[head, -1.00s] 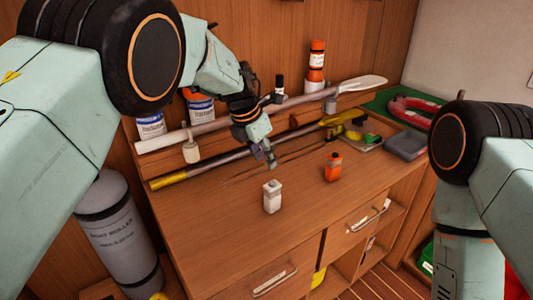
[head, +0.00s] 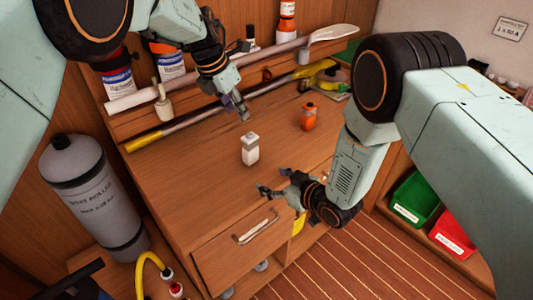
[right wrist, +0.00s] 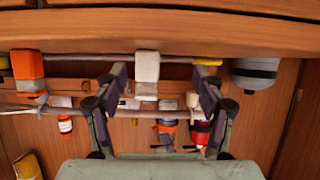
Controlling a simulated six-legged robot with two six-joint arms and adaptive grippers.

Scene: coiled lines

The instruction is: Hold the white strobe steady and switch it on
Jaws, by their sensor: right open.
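The white strobe (head: 250,152) stands upright on the wooden bench top, near its front edge. It also shows in the right wrist view (right wrist: 147,66), between the open fingers and beyond them. My left gripper (head: 243,112) is above and behind the strobe, apart from it, pointing down. Its fingers are too small to tell whether they are open. My right gripper (head: 271,182) is open and empty in front of the strobe, near the bench's front edge. The right wrist view shows its two spread fingers (right wrist: 160,72) with nothing gripped.
An orange strobe-like unit (head: 309,117) stands on the bench to the right. Long poles (head: 200,122) lie along the back. A drawer handle (head: 255,227) juts from the bench front. A grey cylinder (head: 92,190) stands left; green (head: 416,200) and red bins sit low right.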

